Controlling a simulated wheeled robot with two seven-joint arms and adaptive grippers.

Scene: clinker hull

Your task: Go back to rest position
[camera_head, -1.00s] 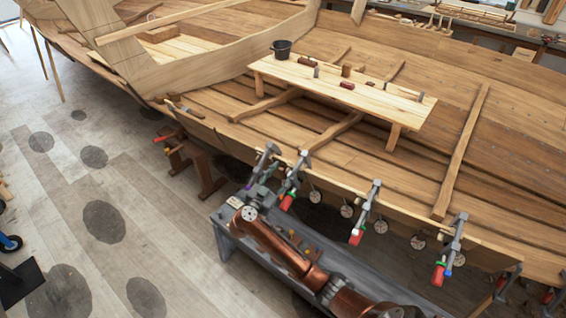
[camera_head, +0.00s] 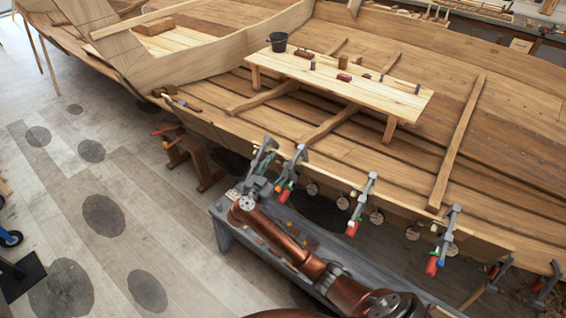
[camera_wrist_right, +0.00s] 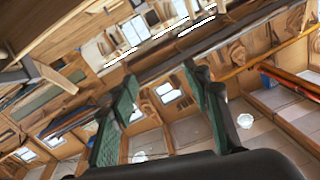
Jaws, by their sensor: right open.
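My right gripper (camera_head: 258,182) is at the end of my copper arm, which reaches in from the bottom right of the head view. It is beside the near edge of the wooden hull (camera_head: 330,180), close to a clamp there; I cannot tell whether they touch. In the right wrist view its two green-padded fingers (camera_wrist_right: 160,110) stand wide apart with nothing between them. My left gripper is not in view.
A grey bench (camera_head: 226,236) stands under my right arm. Clamps with red handles (camera_head: 352,228) line the hull edge. A plank table (camera_head: 370,92) with a dark bucket (camera_head: 278,42) stands inside the hull. A brown trestle (camera_head: 190,160) is at left. The floor at left is mostly clear.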

